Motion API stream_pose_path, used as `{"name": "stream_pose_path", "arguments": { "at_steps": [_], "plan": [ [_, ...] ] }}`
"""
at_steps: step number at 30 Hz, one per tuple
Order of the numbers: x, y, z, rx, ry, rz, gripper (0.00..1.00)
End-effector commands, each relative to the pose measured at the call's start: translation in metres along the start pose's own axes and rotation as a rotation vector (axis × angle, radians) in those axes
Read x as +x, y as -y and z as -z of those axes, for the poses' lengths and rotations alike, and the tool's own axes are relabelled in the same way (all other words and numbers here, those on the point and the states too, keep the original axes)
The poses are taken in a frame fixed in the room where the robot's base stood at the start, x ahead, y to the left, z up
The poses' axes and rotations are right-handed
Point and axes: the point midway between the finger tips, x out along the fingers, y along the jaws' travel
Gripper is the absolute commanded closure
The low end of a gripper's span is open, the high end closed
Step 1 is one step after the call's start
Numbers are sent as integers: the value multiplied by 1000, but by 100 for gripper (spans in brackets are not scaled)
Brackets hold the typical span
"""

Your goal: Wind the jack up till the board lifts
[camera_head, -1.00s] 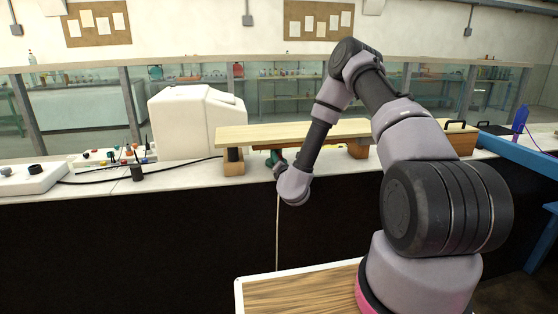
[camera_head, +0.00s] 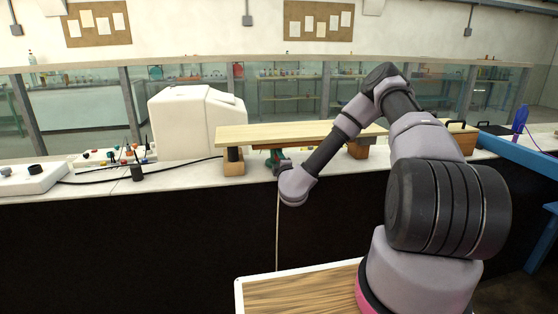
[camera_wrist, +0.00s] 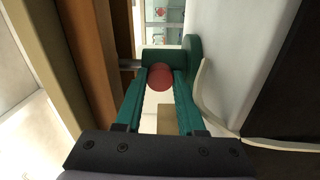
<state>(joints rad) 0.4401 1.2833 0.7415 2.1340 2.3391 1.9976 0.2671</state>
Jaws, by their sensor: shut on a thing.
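The long pale board (camera_head: 300,132) lies across supports on the bench, and its underside edge runs down the left of the wrist view (camera_wrist: 48,60). The green jack sits under the board, with its round wheel (camera_wrist: 194,62) at the upper middle of the wrist view. A red knob (camera_wrist: 161,77) lies between the tips of my gripper (camera_wrist: 160,84), whose teal fingers are shut on it. In the head view my wrist is in front of the bench edge and hides most of the jack. Whether any gap shows between board and supports cannot be told.
A wooden block with a black top (camera_head: 234,162) stands under the board's left end, and another block (camera_head: 358,150) stands under its right part. A white machine (camera_head: 195,122) is behind to the left. A pale cord (camera_head: 277,230) hangs down the bench front.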

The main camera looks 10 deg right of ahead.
Motion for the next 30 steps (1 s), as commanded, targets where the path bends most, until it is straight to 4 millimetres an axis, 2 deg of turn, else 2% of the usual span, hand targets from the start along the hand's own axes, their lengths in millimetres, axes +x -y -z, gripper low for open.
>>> {"name": "stream_pose_path", "arguments": {
  "at_steps": [15,21,30],
  "plan": [
    [0,1,-2,457,4,1,100],
    [0,1,-1,574,3,1,100],
    [0,1,0,661,2,1,100]
  ]
}}
